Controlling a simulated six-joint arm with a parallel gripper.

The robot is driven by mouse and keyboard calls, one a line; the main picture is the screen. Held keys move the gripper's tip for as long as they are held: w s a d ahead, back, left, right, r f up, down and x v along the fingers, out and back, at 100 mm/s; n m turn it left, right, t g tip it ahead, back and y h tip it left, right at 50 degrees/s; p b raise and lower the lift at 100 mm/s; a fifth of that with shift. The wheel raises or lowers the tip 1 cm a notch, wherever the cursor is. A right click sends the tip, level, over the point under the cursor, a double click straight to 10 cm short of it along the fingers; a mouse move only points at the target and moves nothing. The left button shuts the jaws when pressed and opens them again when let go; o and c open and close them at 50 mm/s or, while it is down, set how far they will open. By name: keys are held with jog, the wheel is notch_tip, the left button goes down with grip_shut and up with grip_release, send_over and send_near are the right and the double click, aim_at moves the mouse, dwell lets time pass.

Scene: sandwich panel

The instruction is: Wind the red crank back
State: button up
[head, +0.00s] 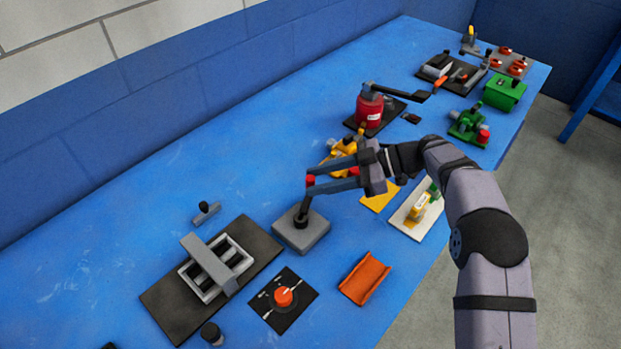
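A red drum (369,108) with a dark crank arm (405,93) on top stands on a black plate, farther back on the bench. The crank arm points right. My gripper (310,181) is well nearer than the drum and apart from it. Its two fingers are spread at the red tip of a dark upright lever (303,207) on a grey box (301,232). The red tip shows between the fingertips; I cannot tell whether they press on it.
A black plate with a grey frame (181,312), an orange knob on a black square (283,296) and an orange tray (365,278) lie nearby. A yellow device (341,153) is partly behind my gripper. Green devices (503,92) stand farther right. The blue bench (130,200) is clear at back left.

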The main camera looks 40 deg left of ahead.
jog(key=shift+x, duration=1.25)
jog(key=shift+c, duration=0.3)
grip_shut()
jog(key=shift+w+d+f+t+b, duration=0.15)
jog(key=shift+t+b, duration=0.15)
jog(key=shift+b, duration=0.35)
